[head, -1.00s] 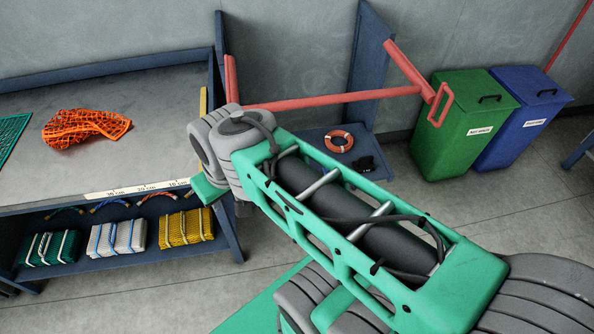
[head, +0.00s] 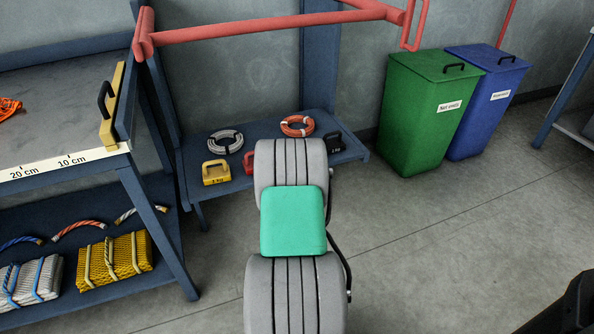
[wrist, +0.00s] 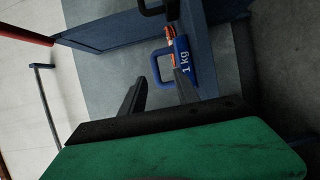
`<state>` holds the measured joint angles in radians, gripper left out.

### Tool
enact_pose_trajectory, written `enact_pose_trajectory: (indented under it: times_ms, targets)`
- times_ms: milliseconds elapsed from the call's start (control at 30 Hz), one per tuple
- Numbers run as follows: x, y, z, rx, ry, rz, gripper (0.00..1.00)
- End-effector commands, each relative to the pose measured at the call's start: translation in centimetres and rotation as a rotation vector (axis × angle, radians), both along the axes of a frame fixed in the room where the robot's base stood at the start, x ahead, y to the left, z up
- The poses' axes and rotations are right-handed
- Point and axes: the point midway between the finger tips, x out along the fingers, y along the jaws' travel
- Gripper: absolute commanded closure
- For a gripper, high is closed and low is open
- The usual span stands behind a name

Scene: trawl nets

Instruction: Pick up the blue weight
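The blue weight (wrist: 183,60) shows in the wrist view, with a blue loop handle and a white "1 kg" label. In the head view my arm covers the blue weight and the gripper.
The low shelf (head: 194,163) also holds a yellow weight (head: 215,172), a partly hidden red weight (head: 249,162), a black weight (head: 334,142), a grey ring (head: 225,142) and an orange ring (head: 297,126). A red rail (head: 270,27) crosses above. Green (head: 425,120) and blue (head: 485,105) bins stand right.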

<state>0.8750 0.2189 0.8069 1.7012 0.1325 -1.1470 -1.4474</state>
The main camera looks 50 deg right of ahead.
Motion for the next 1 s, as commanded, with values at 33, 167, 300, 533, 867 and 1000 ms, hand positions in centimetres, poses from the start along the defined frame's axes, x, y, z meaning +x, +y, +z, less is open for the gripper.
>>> enact_pose_trajectory:
  times_ms: [33,167,300,533,867,1000]
  targets:
    - [0.2,-0.6,0.0,-0.011,-0.001,-0.004,0.62]
    - [1.3,-2.1,0.2,-0.010,-0.001,-0.003,0.62]
    - [2.8,-3.8,0.2,-0.009,-0.003,-0.002,0.62]
    - [4.6,-6.0,0.6,-0.006,-0.002,0.000,0.62]
    - [4.6,-5.9,0.7,-0.006,-0.002,0.001,0.76]
    - [4.6,-5.9,0.7,-0.006,-0.002,0.001,0.87]
